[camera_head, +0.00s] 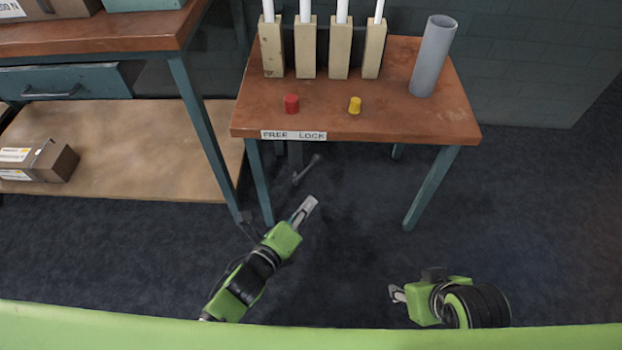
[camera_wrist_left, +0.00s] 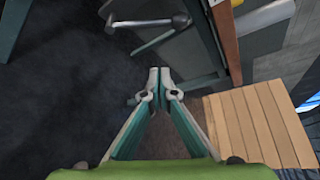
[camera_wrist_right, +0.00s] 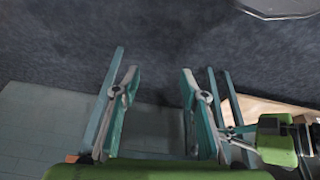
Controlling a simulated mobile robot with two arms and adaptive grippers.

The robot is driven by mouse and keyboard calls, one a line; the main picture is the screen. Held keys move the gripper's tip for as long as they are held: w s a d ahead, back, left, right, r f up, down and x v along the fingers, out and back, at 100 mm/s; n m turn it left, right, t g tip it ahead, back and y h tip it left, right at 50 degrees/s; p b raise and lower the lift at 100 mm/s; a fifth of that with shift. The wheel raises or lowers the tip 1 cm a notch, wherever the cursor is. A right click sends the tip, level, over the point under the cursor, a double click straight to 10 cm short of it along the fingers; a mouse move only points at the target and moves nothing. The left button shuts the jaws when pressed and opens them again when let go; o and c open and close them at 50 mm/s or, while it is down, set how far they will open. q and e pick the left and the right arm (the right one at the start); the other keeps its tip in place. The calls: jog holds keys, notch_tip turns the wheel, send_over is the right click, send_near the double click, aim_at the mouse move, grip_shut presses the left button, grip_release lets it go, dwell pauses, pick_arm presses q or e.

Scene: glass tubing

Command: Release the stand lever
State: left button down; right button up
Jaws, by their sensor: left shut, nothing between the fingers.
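The stand lever (camera_head: 307,169) is a thin grey bar under the front edge of the small table, below the FREE LOCK label (camera_head: 294,135). In the head view it slants up to the right, with its right end below the word LOCK. My left gripper (camera_head: 309,204) is shut and empty, nearer to me than the lever and apart from it. My right gripper (camera_head: 396,293) is open and empty, low on the right.
The small table (camera_head: 440,115) bears several wooden blocks (camera_head: 305,50) with white tubes, a red knob (camera_head: 291,104), a yellow knob (camera_head: 355,105) and a grey cylinder (camera_head: 432,57). A workbench (camera_head: 95,38) with a low shelf stands left. The floor in front is clear.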

aim_at(307, 170)
pick_arm(q)
jog(key=b+x, duration=0.3)
jog(key=x, duration=0.7)
jog(key=shift+w+a+r, duration=0.2)
jog(key=shift+a+r, duration=0.25)
jog(key=shift+a, duration=0.4)
jog(key=shift+w+a+r, duration=0.2)
jog(key=shift+a+r, duration=0.3)
jog(key=shift+a, duration=0.35)
pick_arm(e)
jog(key=w+a+r+t+y, duration=0.1)
jog(key=w+a+r+t, duration=0.1)
jog(key=w+r+t, duration=0.2)
jog(key=w+a+r+t+y, duration=0.1)
jog(key=w+a+r+t, duration=0.2)
jog(key=w+r, duration=0.3)
jog(key=shift+w+n+t, duration=0.3)
jog(key=shift+w+t, duration=0.5)
jog(key=shift+w, duration=1.45)
